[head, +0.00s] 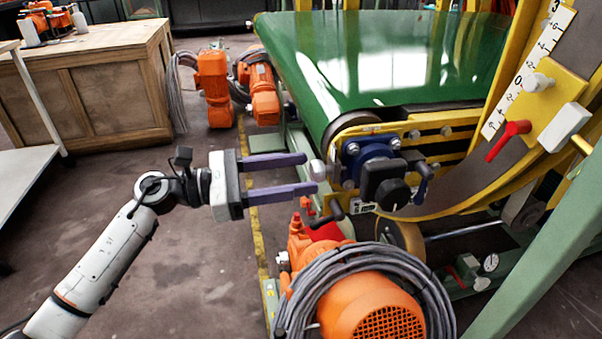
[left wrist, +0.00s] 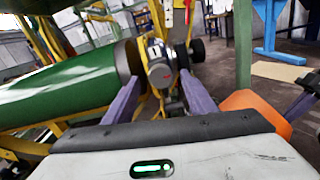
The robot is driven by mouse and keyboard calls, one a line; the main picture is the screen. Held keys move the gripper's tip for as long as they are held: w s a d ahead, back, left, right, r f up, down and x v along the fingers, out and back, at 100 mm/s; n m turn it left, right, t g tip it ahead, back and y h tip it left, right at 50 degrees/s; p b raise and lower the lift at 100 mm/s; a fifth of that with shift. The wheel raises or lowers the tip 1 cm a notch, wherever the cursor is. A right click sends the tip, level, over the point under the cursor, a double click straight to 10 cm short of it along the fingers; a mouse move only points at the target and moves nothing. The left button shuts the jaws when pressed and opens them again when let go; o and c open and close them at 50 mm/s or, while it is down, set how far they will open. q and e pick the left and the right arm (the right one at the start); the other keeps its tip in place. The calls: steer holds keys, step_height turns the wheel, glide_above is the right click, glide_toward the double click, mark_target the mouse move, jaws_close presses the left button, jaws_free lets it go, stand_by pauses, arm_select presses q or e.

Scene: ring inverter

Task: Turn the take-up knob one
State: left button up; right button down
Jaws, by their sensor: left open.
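A round silver-grey knob (head: 317,170) sticks out on the left side of a blue block (head: 362,152) at the end of the green conveyor. My left gripper (head: 311,173) is open and level, with its two purple fingertips above and below this knob. In the left wrist view the silver knob (left wrist: 160,70) shows between the fingers, near their tips; whether they touch it I cannot tell. A black knob (head: 393,194) sits on the front of the block, to the right of the fingertips. No label names either as the take-up knob.
The green belt (head: 390,55) and yellow frame (head: 455,135) rise behind the block. An orange motor with coiled grey cable (head: 370,300) stands below the gripper. A red lever (head: 508,140) and a scale are at right. Floor left of the gripper is clear.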

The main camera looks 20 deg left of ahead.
arm_select(q)
steer(key=shift+w+d, duration=0.4)
steer(key=shift+d, duration=0.15)
steer(key=c, duration=1)
steer(key=shift+c, duration=0.2)
